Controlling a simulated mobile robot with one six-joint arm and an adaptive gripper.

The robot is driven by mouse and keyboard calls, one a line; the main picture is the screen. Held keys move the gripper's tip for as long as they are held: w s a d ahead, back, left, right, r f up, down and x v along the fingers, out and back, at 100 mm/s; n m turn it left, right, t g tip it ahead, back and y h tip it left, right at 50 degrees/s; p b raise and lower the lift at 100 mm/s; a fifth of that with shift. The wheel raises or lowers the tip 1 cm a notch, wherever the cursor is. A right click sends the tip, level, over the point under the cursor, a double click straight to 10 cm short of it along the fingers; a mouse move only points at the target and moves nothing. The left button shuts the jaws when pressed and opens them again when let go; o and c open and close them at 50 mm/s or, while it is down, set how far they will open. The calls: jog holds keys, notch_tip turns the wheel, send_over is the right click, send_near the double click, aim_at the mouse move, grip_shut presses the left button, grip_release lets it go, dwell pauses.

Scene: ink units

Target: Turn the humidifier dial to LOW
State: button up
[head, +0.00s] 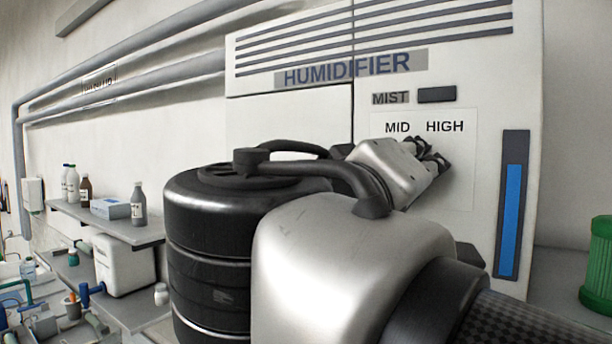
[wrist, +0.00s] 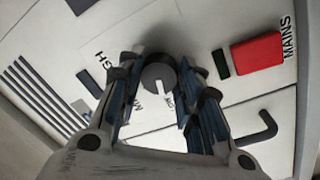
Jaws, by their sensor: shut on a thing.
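The humidifier (head: 376,122) is a large white cabinet with vents and its name on the front. Its label panel (head: 461,185) shows MID and HIGH in the head view; my gripper (head: 430,156) covers the lower left part and the dial. In the wrist view the round grey dial (wrist: 157,72) sits between my gripper's (wrist: 158,78) two dark fingers, which are shut on it. A pale pointer mark on the dial points down in that view, toward partly hidden lettering. I cannot read LOW or tell exactly which label the mark meets.
A red MAINS block (wrist: 257,53) and a black hooked handle (wrist: 258,130) are beside the dial in the wrist view. A blue level gauge (head: 511,215) is on the cabinet's right. Bottles stand on a shelf (head: 105,225) at left; a green ribbed container (head: 597,268) stands at right.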

jog(key=o, duration=1.1)
